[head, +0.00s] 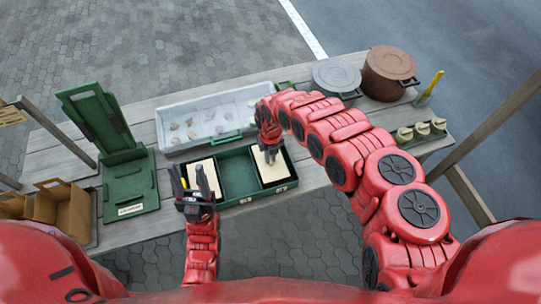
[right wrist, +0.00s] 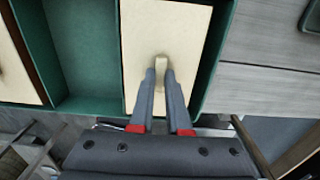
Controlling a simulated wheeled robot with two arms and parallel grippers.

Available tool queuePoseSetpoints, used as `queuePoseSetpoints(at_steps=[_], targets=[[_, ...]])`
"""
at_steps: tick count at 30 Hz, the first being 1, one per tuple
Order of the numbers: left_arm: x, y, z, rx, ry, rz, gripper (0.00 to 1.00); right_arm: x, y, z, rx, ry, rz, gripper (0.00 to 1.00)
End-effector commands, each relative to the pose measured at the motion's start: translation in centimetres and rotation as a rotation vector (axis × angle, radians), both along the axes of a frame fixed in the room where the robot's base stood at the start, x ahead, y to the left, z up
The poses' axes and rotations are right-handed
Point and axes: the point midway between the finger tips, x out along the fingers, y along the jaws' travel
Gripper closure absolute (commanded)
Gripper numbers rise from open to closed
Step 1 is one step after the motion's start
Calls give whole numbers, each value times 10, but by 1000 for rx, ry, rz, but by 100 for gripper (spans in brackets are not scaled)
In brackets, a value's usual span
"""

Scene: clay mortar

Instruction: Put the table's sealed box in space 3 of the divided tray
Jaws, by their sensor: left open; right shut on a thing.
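The green divided tray (head: 238,204) lies on the table with three spaces side by side. A cream sealed box (head: 273,172) with a small knob sits within the right-hand space; it also shows in the right wrist view (right wrist: 143,35). My right gripper (head: 269,155) is over this box, its two fingers shut on the knob (right wrist: 161,72). I cannot tell whether the box touches the tray floor. Another cream box (head: 203,173) lies in the left-hand space, and the middle space (right wrist: 80,50) is empty. My left gripper (head: 190,178) is open and empty by the tray's left front corner.
A grey bin (head: 215,118) with several small pieces stands behind the tray. A green stand (head: 128,185) and cardboard boxes (head: 60,205) are at left. A grey pot (head: 337,75), a brown pot (head: 388,70) and several small jars (head: 421,130) are at right.

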Motion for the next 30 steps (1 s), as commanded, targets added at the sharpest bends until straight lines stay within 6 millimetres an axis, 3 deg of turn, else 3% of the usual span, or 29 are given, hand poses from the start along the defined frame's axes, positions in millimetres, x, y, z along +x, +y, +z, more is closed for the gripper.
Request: queuePoseSetpoints(at_steps=[13,14,18,30], targets=[[0,0,-5,0,0,0,50,0,-1,-8,-1,-1,-1,100],[0,0,-4,0,0,0,50,0,-1,-7,-1,0,-1,82],[0,0,-3,0,0,0,50,0,-1,-6,-1,0,-1,57],[0,0,-1,0,0,0,50,1,-1,1,-1,-1,0,56]])
